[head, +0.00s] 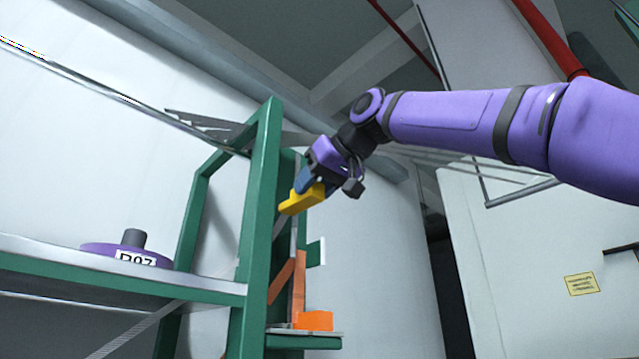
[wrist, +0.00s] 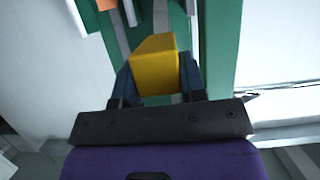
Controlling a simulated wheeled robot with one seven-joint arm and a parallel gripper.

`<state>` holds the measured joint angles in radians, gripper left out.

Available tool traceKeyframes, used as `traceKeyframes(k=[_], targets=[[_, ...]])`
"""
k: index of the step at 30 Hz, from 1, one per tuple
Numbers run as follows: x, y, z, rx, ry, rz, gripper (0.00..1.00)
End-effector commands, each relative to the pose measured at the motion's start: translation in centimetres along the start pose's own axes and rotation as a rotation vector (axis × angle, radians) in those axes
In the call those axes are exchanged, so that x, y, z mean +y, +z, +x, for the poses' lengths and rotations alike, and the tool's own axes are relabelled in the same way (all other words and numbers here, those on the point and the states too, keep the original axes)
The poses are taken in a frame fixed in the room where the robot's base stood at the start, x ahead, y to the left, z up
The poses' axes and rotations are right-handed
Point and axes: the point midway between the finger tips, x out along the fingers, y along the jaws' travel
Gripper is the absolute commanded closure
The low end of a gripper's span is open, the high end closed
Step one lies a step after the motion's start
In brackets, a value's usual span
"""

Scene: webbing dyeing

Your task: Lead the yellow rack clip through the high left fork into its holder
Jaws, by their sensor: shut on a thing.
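The yellow rack clip (head: 300,201) is held in my gripper (head: 313,188), in the air beside the upper part of the green rack post (head: 262,190). In the wrist view the clip (wrist: 155,66) sits between the two blue fingers of my gripper (wrist: 158,82), which are shut on it. An orange block (head: 314,321) with an orange upright (head: 298,287) stands on a small green ledge well below the clip. I cannot tell for sure which part is the high left fork or the holder.
A green shelf (head: 110,283) at left carries a purple disc (head: 103,249) with a partly readable label. Green rack posts stand close to my gripper. A yellow sign (head: 581,284) is on the white wall at right. Open space lies right of the rack.

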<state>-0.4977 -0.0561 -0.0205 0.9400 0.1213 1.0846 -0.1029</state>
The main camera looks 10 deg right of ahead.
Motion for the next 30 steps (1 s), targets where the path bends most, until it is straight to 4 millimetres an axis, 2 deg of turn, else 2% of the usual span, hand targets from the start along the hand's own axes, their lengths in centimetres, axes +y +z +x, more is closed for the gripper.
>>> traceKeyframes(k=[20, 28, 30], targets=[[-0.1, -1.9, 4.9, -0.001, -0.001, 0.000, 0.90], [-0.1, -2.5, 6.2, 0.000, -0.001, 0.000, 0.90], [-0.1, -2.1, 6.2, -0.001, -0.001, 0.000, 0.90]])
